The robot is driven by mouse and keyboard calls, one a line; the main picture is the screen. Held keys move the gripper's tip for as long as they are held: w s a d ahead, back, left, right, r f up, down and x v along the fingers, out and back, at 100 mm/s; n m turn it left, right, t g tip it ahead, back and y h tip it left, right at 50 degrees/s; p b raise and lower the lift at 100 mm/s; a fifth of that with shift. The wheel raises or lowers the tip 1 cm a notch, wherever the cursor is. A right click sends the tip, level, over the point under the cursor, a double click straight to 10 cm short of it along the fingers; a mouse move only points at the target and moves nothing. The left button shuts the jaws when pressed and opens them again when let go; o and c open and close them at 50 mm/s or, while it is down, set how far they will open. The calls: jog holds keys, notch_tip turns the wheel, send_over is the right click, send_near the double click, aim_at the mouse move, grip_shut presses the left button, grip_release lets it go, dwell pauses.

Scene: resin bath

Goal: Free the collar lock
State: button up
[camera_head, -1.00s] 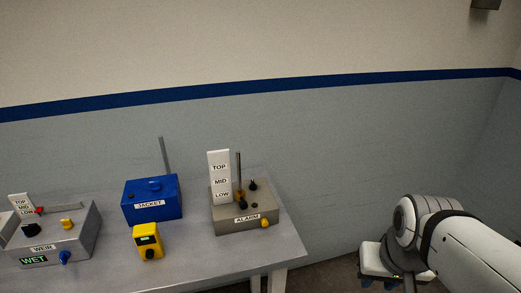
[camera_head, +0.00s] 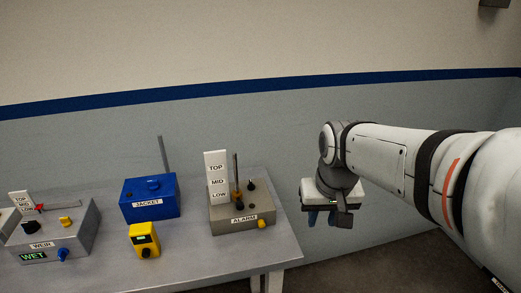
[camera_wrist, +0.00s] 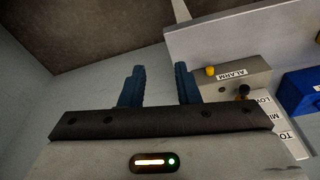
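No part is labelled as the collar lock, so I cannot tell for sure which it is. The grey ALARM box (camera_head: 264,207) carries an upright rod (camera_head: 235,163) with a brown collar-like piece low on it, black knobs (camera_head: 252,185) on top and a yellow knob (camera_head: 262,223) at its front. A white TOP/MID/LOW scale (camera_head: 216,172) stands beside the rod. My gripper (camera_head: 321,217) is open and empty, right of the ALARM box and clear of it. In the wrist view, its blue fingers (camera_wrist: 159,76) are apart, with the ALARM box (camera_wrist: 245,81) and yellow knob (camera_wrist: 210,70) to their right.
The blue JACKET box (camera_head: 169,204) with a rod behind stands left of the ALARM box. A yellow meter (camera_head: 144,240) sits in front. The WEIR box (camera_head: 84,236), showing WET, is at far left. The table's (camera_head: 205,262) front middle is bare. A wall is behind.

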jog(key=w+a+r+n+g+p, duration=0.1)
jog(key=w+a, duration=0.3)
jog(key=w, duration=0.4)
jog(key=w+a+r+p, duration=0.1)
jog(key=w+a, duration=0.2)
jog(key=w, duration=0.4)
jog(key=n+g+p, duration=0.1)
send_over(251, 181)
notch_tip(251, 181, down, 6)
jog(key=shift+s+d+r, duration=0.1)
jog(key=shift+d, duration=0.05)
jog(key=shift+f, duration=0.25)
notch_tip(251, 181, down, 8)
jog(key=shift+r+p, duration=0.2)
jog(key=shift+p, duration=0.4)
jog(key=shift+c, duration=0.3)
